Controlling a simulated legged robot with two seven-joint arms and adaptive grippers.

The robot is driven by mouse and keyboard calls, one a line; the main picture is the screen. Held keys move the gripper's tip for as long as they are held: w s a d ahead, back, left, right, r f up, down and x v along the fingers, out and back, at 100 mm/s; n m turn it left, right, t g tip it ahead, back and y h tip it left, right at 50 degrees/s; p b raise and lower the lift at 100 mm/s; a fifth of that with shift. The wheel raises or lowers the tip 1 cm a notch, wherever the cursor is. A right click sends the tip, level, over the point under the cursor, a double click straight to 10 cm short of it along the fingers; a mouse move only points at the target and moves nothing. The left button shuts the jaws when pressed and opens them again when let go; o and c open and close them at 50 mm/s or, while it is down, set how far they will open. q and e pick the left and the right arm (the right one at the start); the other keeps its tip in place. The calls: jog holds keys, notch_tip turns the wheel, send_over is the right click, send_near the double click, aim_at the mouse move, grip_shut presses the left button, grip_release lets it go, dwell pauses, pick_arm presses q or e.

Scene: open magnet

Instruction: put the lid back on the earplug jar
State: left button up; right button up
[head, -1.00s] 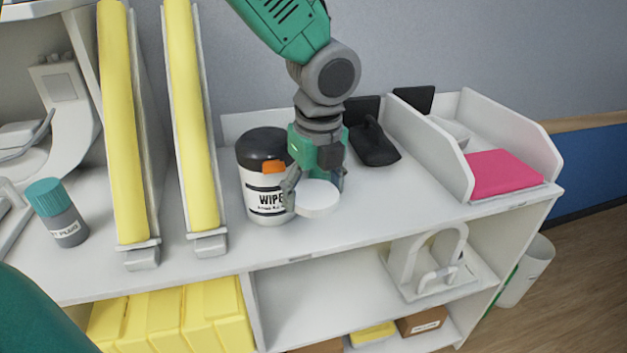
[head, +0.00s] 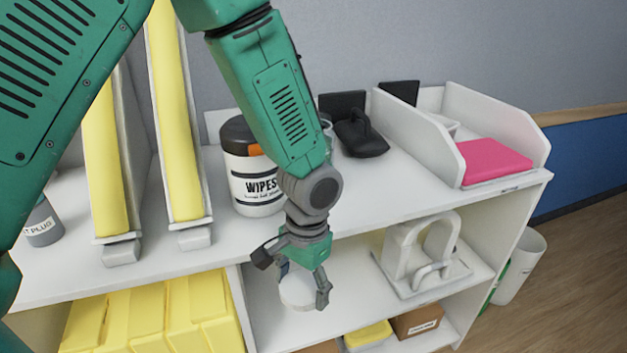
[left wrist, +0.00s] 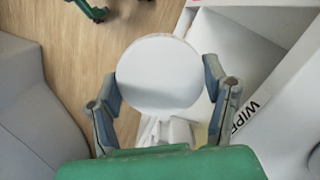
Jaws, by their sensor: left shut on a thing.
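My left gripper (head: 303,287) is shut on a round white lid (head: 296,291), out in front of the shelf unit and below its top edge. In the left wrist view the lid (left wrist: 158,72) lies flat between the two fingers. Behind my left forearm, a sliver of a clear vessel (head: 327,126) shows on the top; it may be the earplug jar, but the arm hides most of it. A grey container (head: 43,224) at the far left has a label ending in "PLUG"; my arm covers its upper part. My right gripper is not in view.
A black-topped wipes tub (head: 256,185) stands behind my left arm. Two tilted yellow-faced racks (head: 182,120) stand left of it. A black object (head: 360,135) and a white tray with a pink stack (head: 490,160) are at right. The right front of the top is clear.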

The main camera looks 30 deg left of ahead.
pick_arm(q)
notch_tip(320, 180, down, 8)
jog(key=n+b, duration=0.1)
jog(key=b, duration=0.4)
jog(key=shift+s+d+n, duration=0.15)
jog(key=shift+d+n, duration=0.1)
jog(key=shift+n, duration=0.05)
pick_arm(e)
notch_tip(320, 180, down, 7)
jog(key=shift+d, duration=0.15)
pick_arm(q)
jog(key=shift+r, duration=0.1)
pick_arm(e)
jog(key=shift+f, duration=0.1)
